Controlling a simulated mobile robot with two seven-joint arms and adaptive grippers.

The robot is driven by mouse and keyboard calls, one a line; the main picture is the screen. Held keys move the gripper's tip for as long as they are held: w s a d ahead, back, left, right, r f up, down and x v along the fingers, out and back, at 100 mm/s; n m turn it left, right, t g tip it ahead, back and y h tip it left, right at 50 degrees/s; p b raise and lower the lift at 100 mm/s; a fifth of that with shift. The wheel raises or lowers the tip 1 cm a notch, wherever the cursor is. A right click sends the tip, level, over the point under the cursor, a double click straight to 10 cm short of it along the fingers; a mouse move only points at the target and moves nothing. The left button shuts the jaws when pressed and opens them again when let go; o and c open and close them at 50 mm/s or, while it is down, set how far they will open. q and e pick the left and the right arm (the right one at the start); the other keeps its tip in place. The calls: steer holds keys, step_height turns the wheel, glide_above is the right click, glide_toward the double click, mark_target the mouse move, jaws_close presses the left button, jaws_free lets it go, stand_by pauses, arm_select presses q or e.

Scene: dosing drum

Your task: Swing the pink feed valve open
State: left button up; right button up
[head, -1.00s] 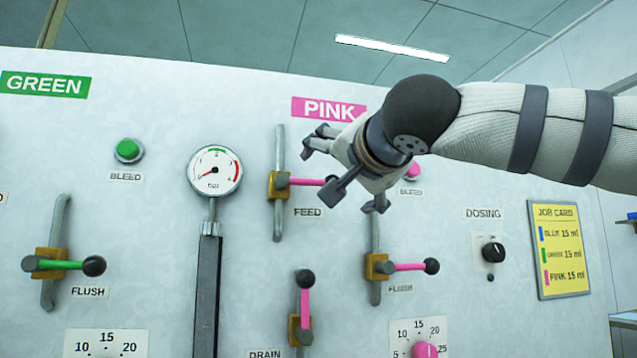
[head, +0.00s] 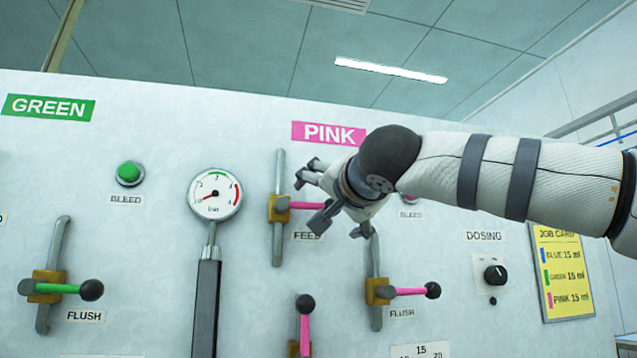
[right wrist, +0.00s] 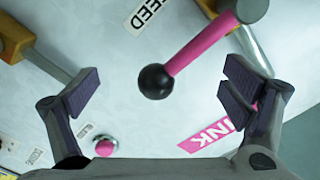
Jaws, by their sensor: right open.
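The pink feed valve has a pink lever (head: 303,205) that points right from a brass body on a vertical grey pipe, under the PINK sign. In the right wrist view the pink lever (right wrist: 200,46) ends in a black ball (right wrist: 156,82). The ball shows between the spread fingers of my right gripper (right wrist: 160,93), with clear gaps on both sides. My right gripper is open and holds nothing. My left gripper is not in view.
Below right is the pink flush valve (head: 410,292); below is another pink-levered valve (head: 305,325). A pressure gauge (head: 214,195) sits to the left. A pink bleed button (right wrist: 105,146) lies close to the fingers. The green flush valve (head: 60,288) is further left.

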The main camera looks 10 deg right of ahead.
steer(key=shift+a+r, duration=0.3)
steer(key=shift+r, duration=0.05)
steer(key=shift+a+r, duration=0.1)
steer(key=shift+r, duration=0.8)
steer(key=shift+a+r, duration=0.3)
steer(key=shift+r, duration=0.4)
steer(key=shift+a+r, duration=0.3)
steer(key=shift+r, duration=0.4)
steer(key=shift+a+r, duration=0.35)
steer(key=shift+r, duration=0.15)
steer(key=shift+s+a+r, duration=0.1)
steer(key=shift+a+r, duration=0.4)
steer(key=shift+a, duration=0.2)
steer(key=shift+a+r, duration=0.45)
steer(key=shift+a, duration=0.2)
steer(key=shift+d, duration=0.2)
steer(key=shift+d+f, duration=0.45)
steer(key=shift+f, duration=0.05)
